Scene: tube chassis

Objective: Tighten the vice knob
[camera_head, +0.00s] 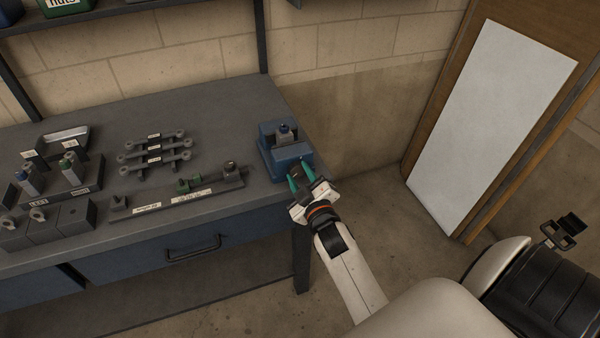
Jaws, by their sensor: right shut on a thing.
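The blue vice (284,154) stands at the right end of the grey workbench, with a small grey part held upright at its top. My right gripper (301,176) is at the front of the vice, its two green fingers pointing at the vice's front face. It is shut on the vice knob, which is mostly hidden between the fingers and by the gripper body. My left gripper is not in view.
The workbench (232,104) carries a long grey fixture (180,199) left of the vice, several linkage bars (155,155) behind it, and labelled blocks (70,172) at the far left. A white board (490,125) leans at the right. Floor between is clear.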

